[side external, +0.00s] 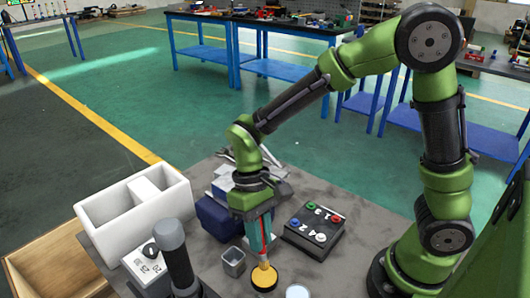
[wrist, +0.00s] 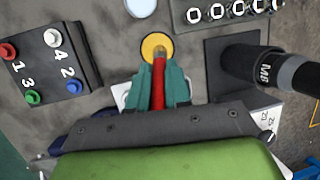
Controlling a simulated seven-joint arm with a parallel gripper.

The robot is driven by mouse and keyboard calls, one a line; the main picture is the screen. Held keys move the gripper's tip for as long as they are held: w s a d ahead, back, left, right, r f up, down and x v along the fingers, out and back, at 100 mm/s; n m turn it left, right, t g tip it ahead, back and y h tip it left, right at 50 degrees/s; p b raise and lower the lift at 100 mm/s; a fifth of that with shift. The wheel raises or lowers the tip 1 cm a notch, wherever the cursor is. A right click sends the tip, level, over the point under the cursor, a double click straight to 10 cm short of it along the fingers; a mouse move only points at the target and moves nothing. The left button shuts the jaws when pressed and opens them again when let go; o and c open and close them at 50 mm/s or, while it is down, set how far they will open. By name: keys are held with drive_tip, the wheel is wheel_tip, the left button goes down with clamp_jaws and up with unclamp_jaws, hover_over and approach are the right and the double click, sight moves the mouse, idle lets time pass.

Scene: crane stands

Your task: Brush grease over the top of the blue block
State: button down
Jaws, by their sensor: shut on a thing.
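My gripper (side external: 260,240) points down over the grey table and is shut on a red-handled brush (wrist: 158,85). The brush end is at a round yellow grease dish (side external: 264,280), which also shows in the wrist view (wrist: 150,45). Whether the bristles touch the grease is not clear. A dark blue block (side external: 215,217) stands on the table just left of my gripper in the side view, partly hidden behind it. In the wrist view only dark blue edges (wrist: 85,130) show behind my gripper.
A black button box (side external: 315,230) stands right of my gripper. A small grey cup (side external: 233,263), a white knob box (side external: 150,265) and a dark upright cylinder (side external: 177,258) stand left of the dish. A white divided bin (side external: 140,228) is farther left. Metal tools lie behind.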

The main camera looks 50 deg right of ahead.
drive_tip(key=shift+r, duration=2.15)
drive_tip(key=shift+r+n, duration=0.15)
drive_tip(key=shift+n, duration=0.15)
drive_tip(key=w+d+r, duration=0.2)
drive_tip(key=w+d, duration=0.3)
drive_tip(key=d, duration=0.3)
drive_tip(key=w+d+r, duration=0.3)
drive_tip(key=w+d, duration=0.1)
drive_tip(key=d, duration=0.3)
drive_tip(key=w+a+r+t+h, duration=0.25)
drive_tip(key=a+r, duration=0.55)
drive_tip(key=r, duration=0.5)
drive_tip(key=shift+t+y, duration=0.25)
drive_tip(key=shift+t, duration=0.2)
drive_tip(key=shift+s+f, duration=0.15)
drive_tip(key=shift+f, duration=0.75)
drive_tip(key=shift+s+f, duration=0.2)
drive_tip(key=shift+f, duration=0.75)
drive_tip(key=shift+s+f, duration=0.15)
drive_tip(key=shift+f, duration=0.75)
